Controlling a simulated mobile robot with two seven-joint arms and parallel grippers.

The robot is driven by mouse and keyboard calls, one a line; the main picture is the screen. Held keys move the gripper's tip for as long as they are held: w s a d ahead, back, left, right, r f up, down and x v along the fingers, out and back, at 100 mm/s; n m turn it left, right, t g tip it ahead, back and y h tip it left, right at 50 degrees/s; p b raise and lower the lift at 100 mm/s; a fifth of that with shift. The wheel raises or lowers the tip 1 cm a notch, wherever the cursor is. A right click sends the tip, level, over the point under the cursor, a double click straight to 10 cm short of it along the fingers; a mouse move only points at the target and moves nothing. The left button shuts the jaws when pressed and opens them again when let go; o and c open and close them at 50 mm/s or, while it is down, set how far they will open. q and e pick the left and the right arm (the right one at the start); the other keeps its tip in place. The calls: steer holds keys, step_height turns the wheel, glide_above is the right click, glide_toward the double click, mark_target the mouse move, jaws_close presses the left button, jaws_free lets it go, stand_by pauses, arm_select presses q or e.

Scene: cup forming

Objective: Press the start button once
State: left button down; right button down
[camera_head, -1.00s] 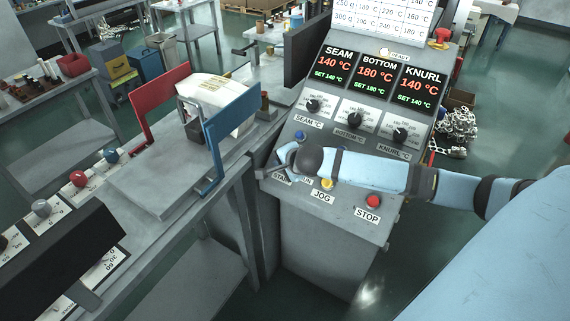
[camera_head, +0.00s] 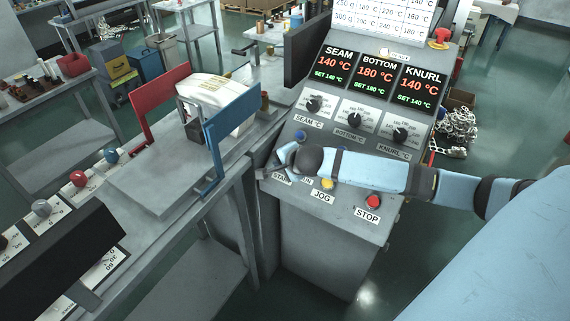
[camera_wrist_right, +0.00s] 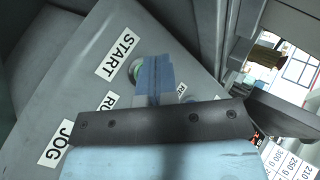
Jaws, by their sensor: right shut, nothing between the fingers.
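In the head view my right gripper (camera_head: 266,172) is over the left front corner of the control panel (camera_head: 340,205), and my wrist hides the button there. My left gripper is not in view.
A yellow JOG button (camera_head: 327,184) and a red STOP button (camera_head: 373,201) sit to the right on the panel, under my right forearm. A blue button (camera_head: 300,136) and several knobs lie behind. A bench with red (camera_head: 160,95) and blue (camera_head: 232,122) plates stands left.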

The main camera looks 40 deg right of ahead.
steer(key=shift+d+f, duration=0.1)
steer(key=shift+w+d+f, duration=0.1)
steer(key=shift+d+f, duration=0.05)
steer(key=shift+f, duration=0.1)
steer(key=shift+w+d+f, duration=0.1)
steer(key=shift+d+f, duration=0.2)
steer(key=shift+f, duration=0.15)
stand_by(0.9)
steer(key=shift+s+a+r+p, duration=0.2)
steer(key=shift+a+r+p, duration=0.35)
steer(key=shift+r+p, duration=0.4)
steer(key=shift+f, duration=0.15)
steer(key=a+r+p, duration=0.1)
steer(key=r+p, duration=0.1)
steer(key=p, duration=0.1)
steer(key=s+a+r+p, duration=0.1)
steer(key=r+p, duration=0.1)
steer(key=shift+a, duration=0.35)
